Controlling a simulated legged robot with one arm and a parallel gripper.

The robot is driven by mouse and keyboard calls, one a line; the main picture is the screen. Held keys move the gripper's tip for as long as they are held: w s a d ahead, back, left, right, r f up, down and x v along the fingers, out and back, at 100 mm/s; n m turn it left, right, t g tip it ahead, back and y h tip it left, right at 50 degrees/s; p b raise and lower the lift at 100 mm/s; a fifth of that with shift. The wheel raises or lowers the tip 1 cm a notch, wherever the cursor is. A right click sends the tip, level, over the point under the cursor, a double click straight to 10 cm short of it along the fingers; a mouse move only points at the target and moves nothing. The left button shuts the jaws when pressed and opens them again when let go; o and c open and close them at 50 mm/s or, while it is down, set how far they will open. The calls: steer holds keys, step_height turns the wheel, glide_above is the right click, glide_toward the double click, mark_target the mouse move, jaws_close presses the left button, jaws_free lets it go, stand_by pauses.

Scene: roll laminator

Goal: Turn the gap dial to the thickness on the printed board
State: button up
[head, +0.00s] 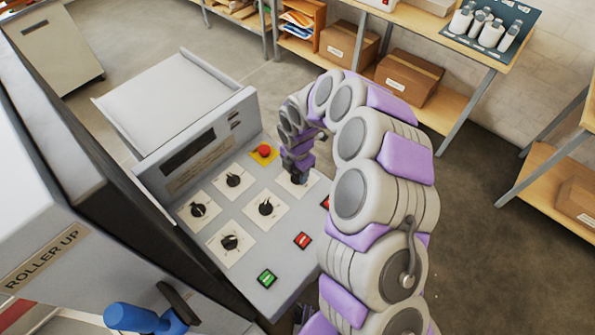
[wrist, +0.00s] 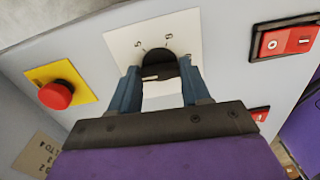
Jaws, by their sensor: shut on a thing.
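My gripper (head: 296,179) is at the upper right dial of the control panel (head: 279,226). In the wrist view, its two fingers (wrist: 161,88) stand on either side of a black dial (wrist: 158,64) on a white plate (wrist: 188,27), shut on it. A few scale marks show above the dial, too small to read surely. Other black dials sit on white plates in the head view: upper left (head: 198,210), upper middle (head: 233,180), middle (head: 266,208) and lower left (head: 230,242). The printed board cannot be made out for sure, and no thickness is readable.
A red emergency button (head: 264,150) on a yellow plate is close to my gripper. Red switches (head: 303,240) and a green switch (head: 267,278) line the panel's near edge. A blue handle (head: 135,317) and the "ROLLER UP" housing (head: 60,225) stand at left.

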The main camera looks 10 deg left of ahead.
steer(key=m, duration=0.4)
steer(key=shift+w+m+b, duration=0.1)
steer(key=shift+m+b, duration=0.25)
steer(key=shift+m, duration=0.05)
steer(key=m, duration=0.9)
steer(key=shift+r+b, duration=0.1)
steer(key=shift+b, duration=0.3)
steer(key=m, duration=0.4)
steer(key=shift+m, duration=0.3)
steer(key=m, duration=0.4)
steer(key=shift+w+b, duration=0.1)
steer(key=shift+b, duration=0.2)
steer(key=m, duration=0.8)
steer(key=shift+r+m, duration=0.1)
steer(key=shift+m, duration=0.2)
steer(key=m, duration=0.4)
steer(key=shift+a, duration=0.1)
